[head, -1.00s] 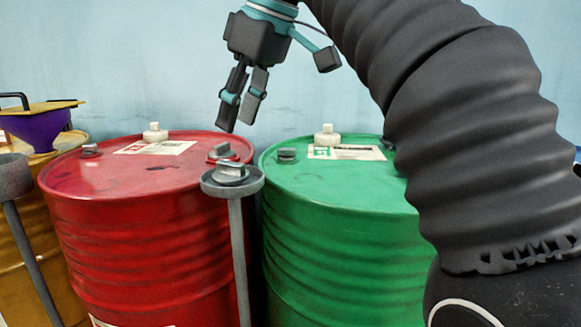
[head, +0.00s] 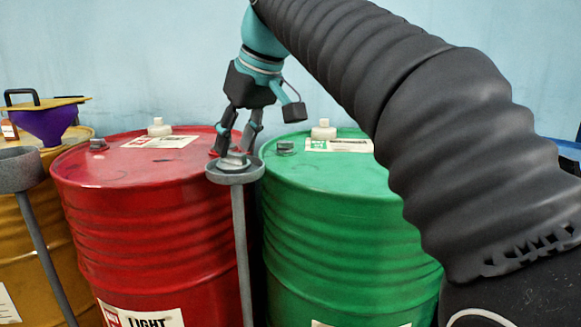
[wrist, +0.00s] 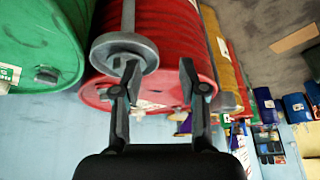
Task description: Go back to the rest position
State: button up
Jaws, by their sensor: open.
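My gripper (head: 234,146) is open, pointing down, in the middle of the head view. Its fingers are spread apart behind a small round grey dish (head: 218,175) on a thin post. A grey cap (head: 234,161) rests in the dish. In the wrist view my gripper (wrist: 159,68) has nothing visible between its fingertips. There, one finger overlaps the edge of the dish (wrist: 140,48) and the cap is partly hidden; I cannot tell whether they touch. Near the fingers, the red drum's rim by the gripper is partly hidden in the head view.
A red drum (head: 155,220) and a green drum (head: 330,235) stand close behind the post. A yellow drum (head: 25,235) with a purple funnel (head: 45,124) is at left, behind another grey stand (head: 20,170). Open space lies above the drums.

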jog(key=s+d+f+m+t+h, duration=0.1)
jog(key=s+d+f+m, duration=0.15)
jog(key=d+f, duration=0.5)
jog(key=s+d+f+m+h, duration=0.1)
jog(key=s+d+f+m, duration=0.2)
jog(key=f, duration=0.7)
jog(key=s+d+f+m+t+h, duration=0.1)
jog(key=s+d+f+m+h, duration=0.1)
jog(key=s+d+f, duration=1)
jog(key=shift+s+d+f+m, duration=0.3)
jog(key=shift+s+d+m, duration=0.5)
jog(key=shift+s+m, duration=0.05)
